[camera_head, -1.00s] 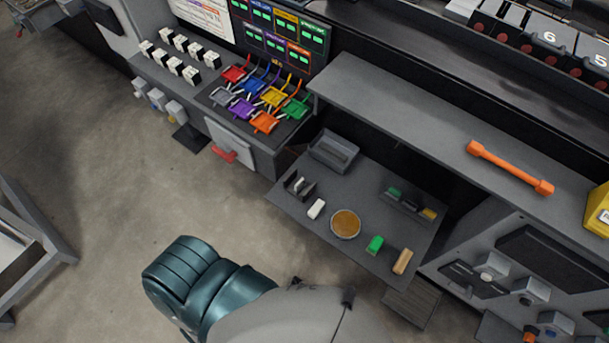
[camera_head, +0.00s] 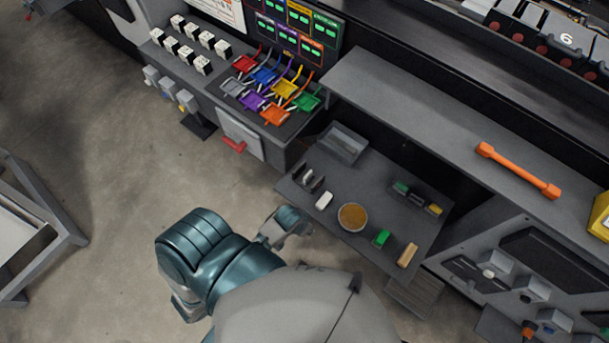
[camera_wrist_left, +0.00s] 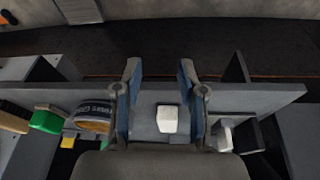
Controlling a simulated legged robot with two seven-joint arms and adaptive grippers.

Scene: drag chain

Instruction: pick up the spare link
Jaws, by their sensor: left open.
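A small white block (camera_head: 323,200) lies on the grey shelf (camera_head: 292,188) that juts out low from the bench. It is the closest match to a spare link, but I cannot tell for sure. In the left wrist view the white block (camera_wrist_left: 167,119) shows between my two fingers, farther off than their tips, with a gap on each side. My left gripper (camera_wrist_left: 160,70) is open and empty. In the head view my left gripper (camera_head: 294,222) is at the shelf's near left edge, close to the white block. My right gripper is in neither view.
The shelf also holds a round tub (camera_head: 352,217), a green block (camera_head: 381,238), a tan block (camera_head: 407,255), a dark holder (camera_head: 313,178) and a grey tray (camera_head: 344,143). A higher ledge with an orange handle (camera_head: 518,170) stands behind. Open floor lies left.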

